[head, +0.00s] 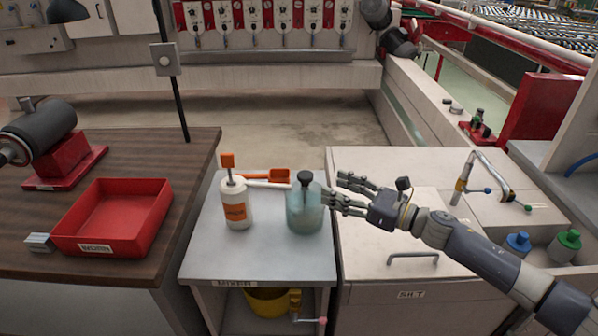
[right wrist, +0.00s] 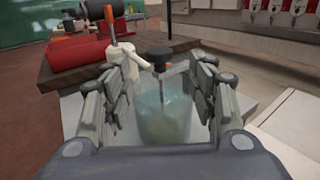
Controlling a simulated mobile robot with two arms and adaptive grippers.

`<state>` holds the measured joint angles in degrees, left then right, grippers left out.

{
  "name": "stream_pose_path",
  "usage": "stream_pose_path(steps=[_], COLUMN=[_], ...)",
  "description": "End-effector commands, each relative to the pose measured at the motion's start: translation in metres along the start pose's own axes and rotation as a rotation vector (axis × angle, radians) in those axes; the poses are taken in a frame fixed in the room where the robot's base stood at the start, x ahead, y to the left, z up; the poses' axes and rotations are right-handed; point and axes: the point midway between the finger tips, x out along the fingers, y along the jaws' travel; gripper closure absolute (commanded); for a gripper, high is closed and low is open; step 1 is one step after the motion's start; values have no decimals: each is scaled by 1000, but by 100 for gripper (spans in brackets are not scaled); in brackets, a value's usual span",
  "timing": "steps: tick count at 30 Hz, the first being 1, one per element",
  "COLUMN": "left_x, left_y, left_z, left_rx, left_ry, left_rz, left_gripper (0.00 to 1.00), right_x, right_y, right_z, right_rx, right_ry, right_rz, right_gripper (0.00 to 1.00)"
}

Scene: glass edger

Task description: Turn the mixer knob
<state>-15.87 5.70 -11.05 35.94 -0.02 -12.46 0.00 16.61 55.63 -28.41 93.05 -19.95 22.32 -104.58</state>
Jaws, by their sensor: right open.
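The mixer is a clear bluish jar (head: 304,213) with a black knob (head: 305,179) on a shaft at its top. It stands upright on the small grey table marked MIXER (head: 205,268). My right gripper (head: 335,192) is open, reaching in from the right, with its fingers close to the jar's right side. In the right wrist view the jar (right wrist: 165,122) and its knob (right wrist: 159,53) appear between the two spread fingers, beyond the palm. I cannot tell whether a finger touches the jar. My left gripper is not in view.
A white bottle (head: 237,205) with an orange top stands left of the jar, and an orange-and-white tool (head: 266,177) lies behind. A red tray (head: 115,215) is on the brown bench. A cabinet (head: 375,265) and sink tap (head: 466,172) are at right.

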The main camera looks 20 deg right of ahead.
Motion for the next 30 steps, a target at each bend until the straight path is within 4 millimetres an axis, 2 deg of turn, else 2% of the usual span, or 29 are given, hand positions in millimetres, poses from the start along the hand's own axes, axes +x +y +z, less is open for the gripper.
stream_pose_path(steps=[3, 7, 12, 18, 22, 29, 30], left_x=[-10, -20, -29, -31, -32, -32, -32], left_y=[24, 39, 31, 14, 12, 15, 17], left_z=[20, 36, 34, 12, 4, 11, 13], left_rx=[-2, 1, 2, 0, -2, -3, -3], left_ry=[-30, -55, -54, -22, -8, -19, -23], left_rz=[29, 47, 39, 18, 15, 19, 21], left_gripper=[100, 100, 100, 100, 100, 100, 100], right_x=[18, 42, 71, 92, 97, 97, 97], right_y=[1, 1, 1, 1, 1, 1, 1], right_z=[6, 6, 5, 3, 2, 1, 1], right_rx=[0, 3, 2, 2, 2, 2, 2], right_ry=[-5, -6, -3, -2, -1, -1, -1], right_rz=[2, 0, 1, 0, 0, 0, 0], right_gripper=[47, 47, 47, 47, 47, 47, 52])
